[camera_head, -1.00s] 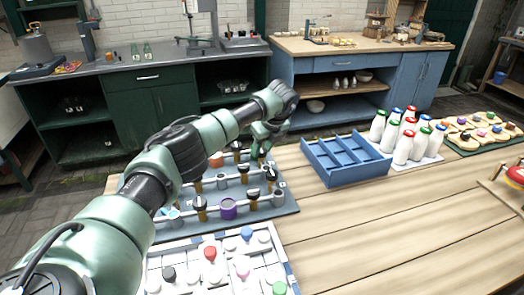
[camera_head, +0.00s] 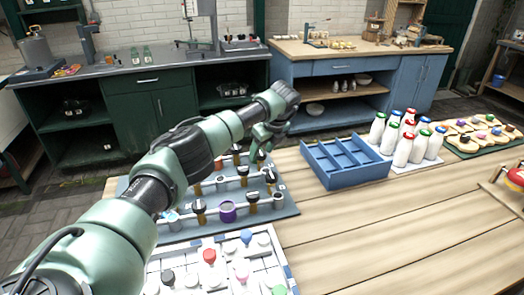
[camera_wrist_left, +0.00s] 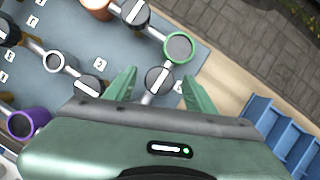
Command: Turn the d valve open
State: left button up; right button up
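My left gripper (camera_wrist_left: 160,78) is open, with one green finger on each side of a black valve knob (camera_wrist_left: 158,80) in the left wrist view. The knob has a white stripe on top and sits on a grey pipe below a green-ringed cup (camera_wrist_left: 180,47). Gaps show between knob and fingers; I cannot tell whether either touches it. The small label beside this knob is too unclear to read, so I cannot confirm it is d. In the head view my left gripper (camera_head: 262,139) is over the far right corner of the blue-grey valve board (camera_head: 288,208). My right gripper is not in view.
Other black knobs (camera_head: 270,177) and a purple cup (camera_head: 227,211) stand on the board. A blue divided crate (camera_head: 345,176) stands to the right, with several white bottles (camera_head: 403,150) beyond it. A tray of coloured-top pegs (camera_head: 208,257) lies in front.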

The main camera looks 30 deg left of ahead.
pick_arm(q)
jog(key=w+b+v, duration=0.1)
jog(key=v, duration=0.6)
jog(key=shift+s+r, duration=0.35)
jog(key=shift+s, duration=0.2)
jog(key=shift+d, duration=0.15)
